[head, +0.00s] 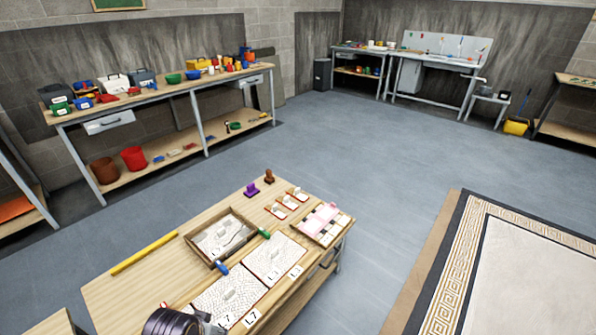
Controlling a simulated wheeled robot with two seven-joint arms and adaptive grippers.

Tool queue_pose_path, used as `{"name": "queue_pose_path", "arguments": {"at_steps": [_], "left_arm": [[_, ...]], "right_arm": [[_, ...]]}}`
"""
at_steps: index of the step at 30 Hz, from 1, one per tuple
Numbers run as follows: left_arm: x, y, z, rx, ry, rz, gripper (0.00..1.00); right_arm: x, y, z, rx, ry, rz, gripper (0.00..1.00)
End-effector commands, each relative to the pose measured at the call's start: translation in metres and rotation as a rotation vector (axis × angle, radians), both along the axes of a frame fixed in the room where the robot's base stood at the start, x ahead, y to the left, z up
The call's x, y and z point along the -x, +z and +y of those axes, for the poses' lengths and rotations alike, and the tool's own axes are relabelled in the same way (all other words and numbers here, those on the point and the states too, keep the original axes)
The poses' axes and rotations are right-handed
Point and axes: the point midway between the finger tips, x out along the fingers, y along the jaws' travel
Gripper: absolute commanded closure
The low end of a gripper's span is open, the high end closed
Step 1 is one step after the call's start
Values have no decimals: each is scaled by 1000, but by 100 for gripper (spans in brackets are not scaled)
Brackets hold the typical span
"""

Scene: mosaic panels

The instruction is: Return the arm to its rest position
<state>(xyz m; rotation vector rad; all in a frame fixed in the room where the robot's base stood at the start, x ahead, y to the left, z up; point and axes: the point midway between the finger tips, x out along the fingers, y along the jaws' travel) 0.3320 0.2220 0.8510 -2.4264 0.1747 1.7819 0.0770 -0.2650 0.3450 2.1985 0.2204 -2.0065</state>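A dark, rounded part of what looks like my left arm shows at the bottom edge of the head view, over the near end of the wooden worktable (125,297). A small grey piece beside it may belong to the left gripper (207,322), but its fingers cannot be made out. My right arm and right gripper are not in view. On the table are a wooden tray (190,242) with pale pieces and two white mosaic panels, one farther (272,258) and one nearer (228,296).
A yellow bar (145,252), a purple stamp-like object (251,190) and a brown one (269,176) stand or lie on the table. A loaded workbench (170,98) lines the back left wall. A bordered rug (530,270) lies right; grey floor (370,160) between is clear.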

Motion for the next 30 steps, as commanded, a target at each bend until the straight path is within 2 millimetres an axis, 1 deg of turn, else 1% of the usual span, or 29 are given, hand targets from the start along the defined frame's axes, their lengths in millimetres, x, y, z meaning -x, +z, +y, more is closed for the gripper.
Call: {"name": "queue_pose_path", "arguments": {"at_steps": [7,11,19,26,30], "left_arm": [[-6,-29,-1,0,0,9,59],[-9,-52,-2,0,-1,18,59],[-12,-122,-3,-1,-5,42,59],[-7,-184,-3,-3,-9,61,59],[1,-220,-2,-4,-11,75,59]], "right_arm": [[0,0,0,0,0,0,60],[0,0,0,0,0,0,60],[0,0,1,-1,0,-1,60],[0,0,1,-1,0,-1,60],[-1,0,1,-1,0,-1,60]]}}
